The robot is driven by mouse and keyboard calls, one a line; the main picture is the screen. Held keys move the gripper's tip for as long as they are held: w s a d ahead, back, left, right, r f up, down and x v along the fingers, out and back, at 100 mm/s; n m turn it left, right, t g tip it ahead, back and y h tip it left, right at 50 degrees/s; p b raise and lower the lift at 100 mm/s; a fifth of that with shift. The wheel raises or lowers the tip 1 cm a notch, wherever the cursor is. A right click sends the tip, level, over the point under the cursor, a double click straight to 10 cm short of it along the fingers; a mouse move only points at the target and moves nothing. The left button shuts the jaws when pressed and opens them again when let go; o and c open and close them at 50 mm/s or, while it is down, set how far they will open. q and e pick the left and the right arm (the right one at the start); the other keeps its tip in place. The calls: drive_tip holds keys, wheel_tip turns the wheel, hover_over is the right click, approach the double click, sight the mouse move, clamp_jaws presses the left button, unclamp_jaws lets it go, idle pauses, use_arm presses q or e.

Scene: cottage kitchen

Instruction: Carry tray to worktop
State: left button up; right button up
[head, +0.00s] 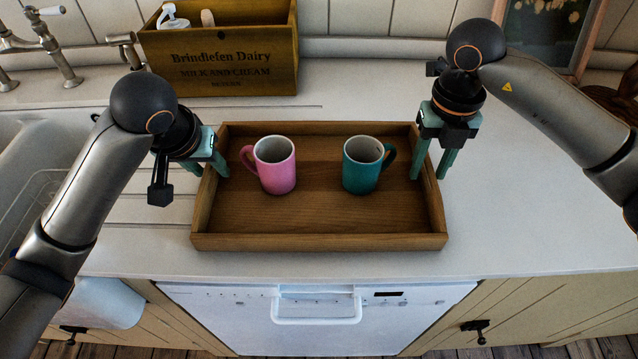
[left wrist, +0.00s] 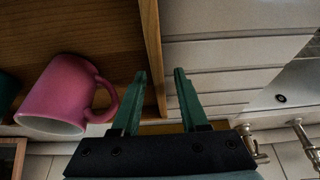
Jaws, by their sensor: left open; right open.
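A wooden tray (head: 320,242) with raised sides rests on the white worktop (head: 520,215). A pink mug (head: 276,168) and a teal mug (head: 362,170) stand upright in it. My left gripper (head: 208,172) is open at the tray's left side. In the left wrist view its fingers (left wrist: 158,90) point to either side of the tray's side wall (left wrist: 152,50), with the pink mug (left wrist: 60,92) beside them. My right gripper (head: 430,170) is open at the tray's right side, with one finger inside and one outside the wall. I cannot tell whether any finger touches the tray.
A wooden dairy crate (head: 220,65) stands at the back left, holding a white spray bottle (head: 172,18). A sink (head: 30,150) with taps (head: 55,50) is at the left. A framed picture (head: 545,30) leans at the back right. The worktop right of the tray is clear.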

use_arm(q)
drive_tip(key=shift+r, duration=0.1)
drive_tip(key=shift+s+r, duration=0.15)
drive_tip(key=shift+r, duration=0.45)
use_arm(e)
drive_tip(key=shift+r, duration=0.1)
use_arm(q)
drive_tip(key=v, duration=1)
drive_tip(key=shift+s+r, duration=0.2)
drive_tip(key=shift+s, duration=0.1)
use_arm(e)
wheel_tip(320, 180, up, 12)
use_arm(q)
drive_tip(key=shift+r, duration=0.1)
